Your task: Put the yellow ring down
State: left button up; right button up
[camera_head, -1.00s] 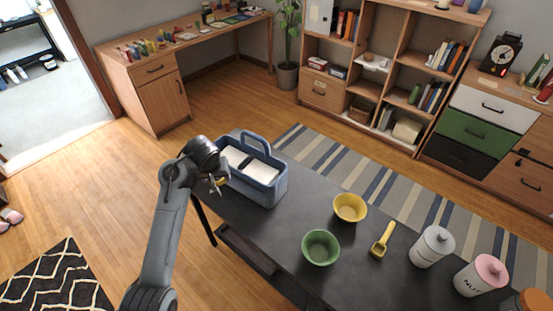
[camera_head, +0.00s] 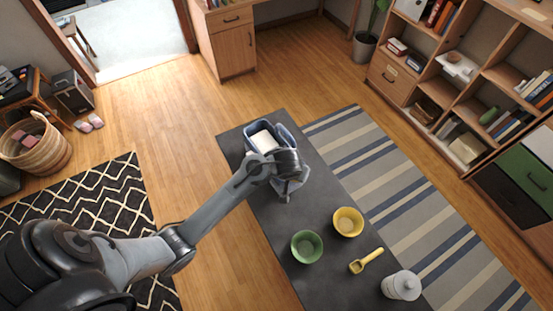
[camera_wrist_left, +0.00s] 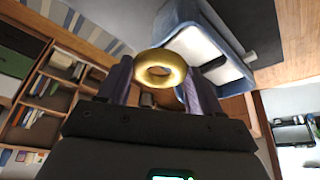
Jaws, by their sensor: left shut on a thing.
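The yellow ring (camera_wrist_left: 160,70) is held between the two fingers of my left gripper (camera_wrist_left: 157,92) in the left wrist view. In the head view my left gripper (camera_head: 290,186) is over the dark table (camera_head: 241,146), at the near side of the blue caddy, and hides the ring. The blue caddy (camera_head: 286,135) has white inside and stands at the table's far end. It also shows close beyond the ring in the left wrist view (camera_wrist_left: 188,18). My right gripper is not in view.
A yellow bowl (camera_head: 348,222), a green bowl (camera_head: 307,247), a yellow scoop (camera_head: 366,261) and a white canister (camera_head: 402,286) stand along the nearer part of the table. Bare tabletop lies between the gripper and the bowls.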

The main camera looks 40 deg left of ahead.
pick_arm(q)
jog(key=w+a+f, duration=0.1)
jog(key=a+f, duration=0.1)
jog(key=a, duration=0.1)
jog(key=w+a+f, duration=0.2)
jog(key=a, duration=0.1)
jog(key=w+a+f, duration=0.2)
jog(key=a+f, duration=0.1)
jog(key=a, duration=0.1)
jog(key=shift+w, duration=0.2)
jog(key=shift+f, duration=2)
jog(key=shift+f, duration=0.1)
jog(key=shift+f+b, duration=0.45)
jog(key=shift+f, duration=0.05)
jog(key=o, duration=1.1)
